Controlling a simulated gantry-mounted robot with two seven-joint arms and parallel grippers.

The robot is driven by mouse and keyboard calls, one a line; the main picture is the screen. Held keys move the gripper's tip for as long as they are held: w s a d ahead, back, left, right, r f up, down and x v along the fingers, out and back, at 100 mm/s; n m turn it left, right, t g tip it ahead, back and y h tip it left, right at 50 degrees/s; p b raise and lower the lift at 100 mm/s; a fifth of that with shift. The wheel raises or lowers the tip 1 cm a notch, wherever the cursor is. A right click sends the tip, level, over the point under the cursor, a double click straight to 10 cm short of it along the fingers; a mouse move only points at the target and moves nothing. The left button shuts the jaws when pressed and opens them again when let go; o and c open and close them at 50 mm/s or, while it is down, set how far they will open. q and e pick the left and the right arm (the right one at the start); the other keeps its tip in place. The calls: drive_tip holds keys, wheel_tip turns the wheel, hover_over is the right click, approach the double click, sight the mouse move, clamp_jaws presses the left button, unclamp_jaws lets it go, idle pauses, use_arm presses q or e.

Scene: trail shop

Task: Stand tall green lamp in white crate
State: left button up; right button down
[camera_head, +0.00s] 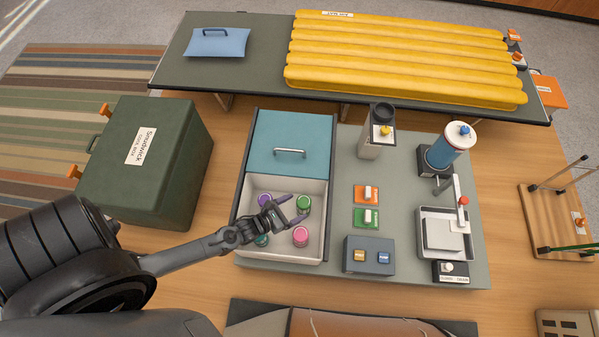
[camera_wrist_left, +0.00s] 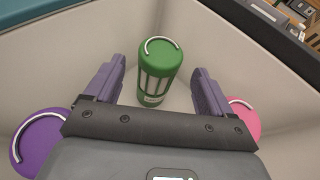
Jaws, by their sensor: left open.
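The green lamp (camera_wrist_left: 158,68) has a pale wire handle on its round top and a barred side. It stands upright in the white crate (camera_head: 284,183), near a corner in the left wrist view, and its top (camera_head: 303,203) shows at the crate's right side in the head view. My left gripper (camera_head: 291,210) is open inside or just above the crate. In the left wrist view its purple fingers (camera_wrist_left: 160,83) lie to either side of the green lamp, nearer the camera; contact cannot be told.
A purple lamp (camera_wrist_left: 38,145), a pink lamp (camera_head: 300,237) and a teal lamp (camera_head: 262,240) share the crate, close to the gripper. A teal lid (camera_head: 290,133) covers the crate's back half.

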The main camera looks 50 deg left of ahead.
use_arm(q)
drive_tip(key=p+v, duration=0.2)
drive_tip(key=v, duration=0.5)
drive_tip(key=w+d+r+n+g+y, duration=0.1)
drive_tip(key=w+d+r+n+g, duration=0.3)
drive_tip(key=n, duration=0.6)
drive_tip(key=s+d+r+n+g+y, duration=0.1)
drive_tip(key=r+n, duration=0.5)
drive_tip(key=n, duration=0.4)
drive_tip(key=s+r+n+g, duration=0.4)
drive_tip(key=s+r+n, duration=0.2)
drive_tip(key=r+n, duration=0.6)
drive_tip(key=n, duration=0.4)
drive_tip(key=shift+r+g, duration=0.25)
drive_tip(key=shift+g, duration=0.15)
drive_tip(key=shift+d, duration=0.1)
